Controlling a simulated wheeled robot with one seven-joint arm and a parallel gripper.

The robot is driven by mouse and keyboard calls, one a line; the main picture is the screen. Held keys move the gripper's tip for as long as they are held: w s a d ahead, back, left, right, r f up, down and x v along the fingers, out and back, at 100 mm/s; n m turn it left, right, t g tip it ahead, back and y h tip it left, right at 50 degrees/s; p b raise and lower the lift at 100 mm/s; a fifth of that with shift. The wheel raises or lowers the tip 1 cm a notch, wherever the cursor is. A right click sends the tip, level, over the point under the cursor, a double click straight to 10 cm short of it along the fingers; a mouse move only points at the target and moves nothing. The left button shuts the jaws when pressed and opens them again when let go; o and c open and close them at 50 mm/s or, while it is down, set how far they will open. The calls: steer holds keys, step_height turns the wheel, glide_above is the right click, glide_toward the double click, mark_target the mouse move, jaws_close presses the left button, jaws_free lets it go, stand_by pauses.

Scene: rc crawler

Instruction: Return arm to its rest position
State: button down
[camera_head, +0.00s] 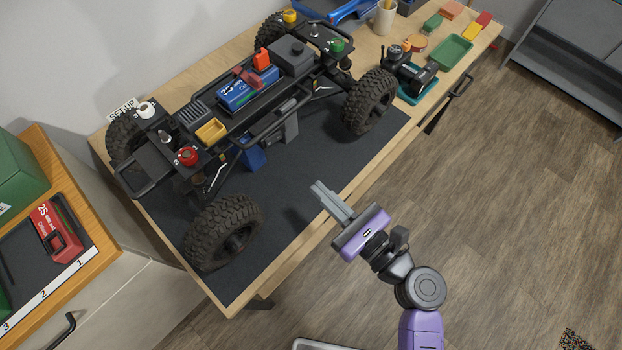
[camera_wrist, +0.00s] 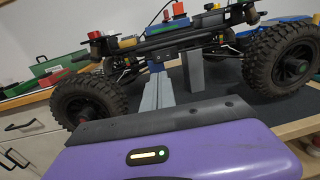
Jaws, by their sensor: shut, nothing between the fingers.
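My gripper (camera_head: 324,194) shows in the head view at the front edge of the workbench, over the edge of the dark mat (camera_head: 380,143). Its grey fingers are together with nothing between them. In the wrist view the shut fingers (camera_wrist: 158,92) point toward the crawler. The RC crawler (camera_head: 222,240) stands on the mat on its large tyres, apart from the fingers. A blue battery (camera_head: 247,90) lies in its chassis. My arm reaches up from the lower right of the head view.
A wooden side table (camera_head: 103,235) at left bears a red battery (camera_head: 50,232) in a dark numbered tray. A green tray (camera_head: 452,53) and several small blocks lie at the bench's far end. A grey cabinet (camera_head: 570,45) stands at upper right.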

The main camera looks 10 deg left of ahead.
steer(key=shift+s+d, duration=0.2)
steer(key=shift+d, duration=0.1)
stand_by(0.4)
steer(key=s+d+f+n+t+h, duration=0.15)
steer(key=d+n+t+h, duration=0.25)
steer(key=d+n+h, duration=0.85)
steer(key=s+d+r+n, duration=0.3)
steer(key=s+n, duration=0.1)
steer(key=s, duration=0.3)
steer(key=s+d+r+n+h, duration=0.1)
steer(key=s+d+r+n, duration=0.2)
steer(key=s, duration=0.4)
steer(key=s+d+r+n+h, duration=0.1)
steer(key=s+d+r+n, duration=0.2)
steer(key=s+n, duration=0.3)
steer(key=shift+s+d+r, duration=0.25)
steer(key=shift+s+d, duration=0.15)
steer(key=shift+s, duration=0.2)
